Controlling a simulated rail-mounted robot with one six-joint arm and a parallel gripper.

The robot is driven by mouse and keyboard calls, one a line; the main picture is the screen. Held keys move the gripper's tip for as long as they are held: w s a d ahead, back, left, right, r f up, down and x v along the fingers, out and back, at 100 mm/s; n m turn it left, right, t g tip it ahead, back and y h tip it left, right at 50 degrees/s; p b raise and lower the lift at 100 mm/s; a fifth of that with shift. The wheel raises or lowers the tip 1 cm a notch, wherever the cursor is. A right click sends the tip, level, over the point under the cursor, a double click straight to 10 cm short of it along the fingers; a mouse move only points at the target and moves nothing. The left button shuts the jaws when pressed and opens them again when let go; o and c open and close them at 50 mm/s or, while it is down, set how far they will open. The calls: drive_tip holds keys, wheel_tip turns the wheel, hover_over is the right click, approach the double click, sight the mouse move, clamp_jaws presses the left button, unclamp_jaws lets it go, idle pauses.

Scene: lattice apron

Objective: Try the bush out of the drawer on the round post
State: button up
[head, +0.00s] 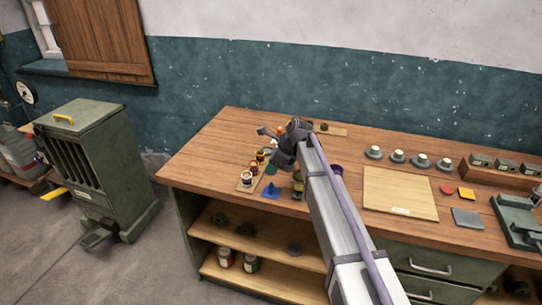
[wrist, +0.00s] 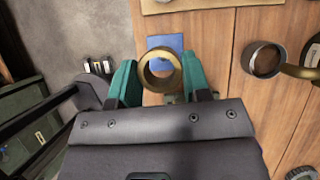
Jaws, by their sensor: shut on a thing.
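My gripper (wrist: 161,85) has two teal fingers and is shut on a brass ring-shaped bush (wrist: 146,72) in the wrist view. The bush's bore faces the camera. A blue square base (wrist: 165,41) shows just beyond the bush. In the head view my gripper (head: 271,169) hangs over the left part of the bench, and the blue base (head: 270,191) with a short upright on it is just below. I cannot tell from these frames whether that upright is the round post, or how the bore lines up with it. The bush is too small to make out in the head view.
A pale board (head: 400,192) and several grey domed parts (head: 397,156) are further right. A drawer (head: 440,268) below the bench looks shut.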

sight(271, 183)
drive_tip(key=shift+f+b, duration=0.25)
drive_tip(key=shift+b, duration=0.15)
wheel_tip(271, 183, down, 4)
drive_tip(key=b, duration=0.3)
drive_tip(key=shift+r, duration=0.25)
drive_tip(key=shift+s+f+b, duration=0.1)
drive_tip(key=shift+f+b, duration=1.45)
drive_tip(key=shift+b, duration=0.25)
drive_tip(key=o, duration=1.1)
drive_tip(key=p+v, duration=0.9)
drive_tip(key=v, duration=0.2)
